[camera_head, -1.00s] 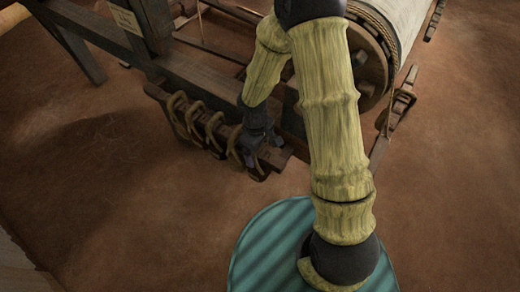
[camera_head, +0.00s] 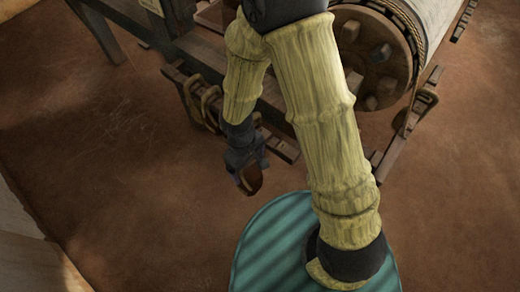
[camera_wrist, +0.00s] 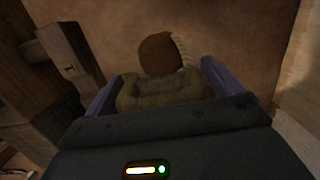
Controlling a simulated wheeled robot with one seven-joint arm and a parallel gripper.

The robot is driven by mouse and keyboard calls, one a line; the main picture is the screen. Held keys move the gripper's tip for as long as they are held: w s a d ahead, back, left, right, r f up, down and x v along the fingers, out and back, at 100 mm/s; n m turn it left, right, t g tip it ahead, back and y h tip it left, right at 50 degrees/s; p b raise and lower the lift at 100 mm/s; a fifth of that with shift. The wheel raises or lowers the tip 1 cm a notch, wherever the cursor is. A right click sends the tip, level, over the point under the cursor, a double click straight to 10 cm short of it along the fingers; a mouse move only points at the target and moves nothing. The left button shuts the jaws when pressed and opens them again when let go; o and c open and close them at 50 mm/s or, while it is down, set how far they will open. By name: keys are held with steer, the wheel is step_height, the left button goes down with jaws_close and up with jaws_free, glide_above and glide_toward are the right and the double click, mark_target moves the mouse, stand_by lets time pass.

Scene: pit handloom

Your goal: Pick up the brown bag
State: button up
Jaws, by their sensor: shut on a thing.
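The brown bag (camera_head: 252,179) shows as a small dark brown shape between the fingers of my gripper (camera_head: 247,175) in the head view. It hangs over the bare floor, in front of the loom's low beam. In the wrist view, my gripper (camera_wrist: 161,75) has its two purple fingers on either side of an olive-brown body of the bag (camera_wrist: 165,92). A round dark brown part with a pale ridged edge sticks out beyond it. My gripper is shut on the bag. Its lower side is hidden by the gripper body.
The wooden loom frame (camera_head: 205,47) stands behind my gripper, with a low beam carrying several loops (camera_head: 211,103). A cloth roller with a round wooden end (camera_head: 376,58) is at the upper right. Earthen floor (camera_head: 130,190) is clear at left. A pale wall edge (camera_head: 35,262) is lower left.

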steer(key=s+a, duration=0.1)
steer(key=s, duration=0.1)
steer(key=s+a, duration=0.2)
steer(key=shift+s+a, duration=0.3)
steer(key=shift+s, duration=0.05)
steer(key=shift+r, duration=0.15)
